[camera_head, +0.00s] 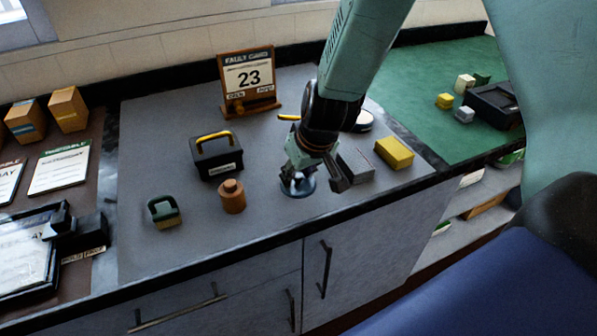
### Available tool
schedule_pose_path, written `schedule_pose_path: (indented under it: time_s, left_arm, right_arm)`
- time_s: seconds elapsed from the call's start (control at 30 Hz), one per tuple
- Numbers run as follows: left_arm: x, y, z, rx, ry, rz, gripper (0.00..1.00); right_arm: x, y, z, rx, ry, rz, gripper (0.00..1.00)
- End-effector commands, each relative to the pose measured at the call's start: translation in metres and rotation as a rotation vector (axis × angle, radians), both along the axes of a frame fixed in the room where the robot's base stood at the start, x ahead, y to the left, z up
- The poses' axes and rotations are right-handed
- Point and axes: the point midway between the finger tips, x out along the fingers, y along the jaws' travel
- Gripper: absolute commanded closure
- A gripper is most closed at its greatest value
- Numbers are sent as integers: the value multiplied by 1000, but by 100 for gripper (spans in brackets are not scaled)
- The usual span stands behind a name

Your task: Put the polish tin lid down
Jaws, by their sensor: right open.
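A dark blue round disc, which looks like the polish tin lid (304,188), lies flat on the grey counter mat (270,245) near its front. My right gripper (315,178) is open, right above the disc, and its fingers hide part of it. I cannot tell whether a finger touches the disc. A round pale-topped tin (364,121) stands behind my right wrist and is partly hidden by it. My left gripper is not in view.
Right of my gripper are a grey block (355,165) and a yellow block (394,153). To the left are a wooden knob-topped piece (232,197), a black toolbox (216,157) and a green-handled brush (164,212). The front mat is clear.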

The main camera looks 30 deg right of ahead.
Motion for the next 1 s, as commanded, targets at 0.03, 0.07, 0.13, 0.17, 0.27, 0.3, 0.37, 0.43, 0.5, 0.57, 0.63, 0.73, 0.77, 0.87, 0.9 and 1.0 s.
schedule_pose_path:
  time_s: [0.03,0.07,0.13,0.17,0.27,0.3,0.37,0.43,0.5,0.57,0.63,0.73,0.77,0.87,0.9,1.0]
  left_arm:
    - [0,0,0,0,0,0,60]
    - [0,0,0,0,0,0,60]
    - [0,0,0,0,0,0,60]
    - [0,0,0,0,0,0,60]
    - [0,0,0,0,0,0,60]
    - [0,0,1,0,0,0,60]
    - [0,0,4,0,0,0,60]
    - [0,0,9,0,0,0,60]
    - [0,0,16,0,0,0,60]
    - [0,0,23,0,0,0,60]
    - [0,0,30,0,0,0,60]
    - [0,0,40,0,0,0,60]
    - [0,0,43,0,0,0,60]
    - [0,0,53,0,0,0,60]
    - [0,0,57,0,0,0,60]
    - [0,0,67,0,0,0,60]
  right_arm:
    - [-1,0,0,0,2,0,59]
    - [-1,0,0,0,2,0,59]
    - [-1,0,0,0,2,0,59]
    - [-1,0,0,0,2,0,59]
    - [-1,0,0,0,2,0,59]
    - [-1,0,1,0,1,0,59]
    - [0,0,4,0,1,-1,59]
    - [-2,0,10,1,1,-1,59]
    - [-5,0,18,2,1,-1,59]
    - [-7,-1,25,1,0,-2,59]
    - [-11,-1,34,0,0,-1,59]
    - [-15,-1,46,1,0,-1,59]
    - [-17,-1,49,1,1,-1,59]
    - [-22,-1,61,2,1,-1,59]
    - [-23,-2,65,1,0,-1,59]
    - [-29,-2,77,0,0,-1,59]
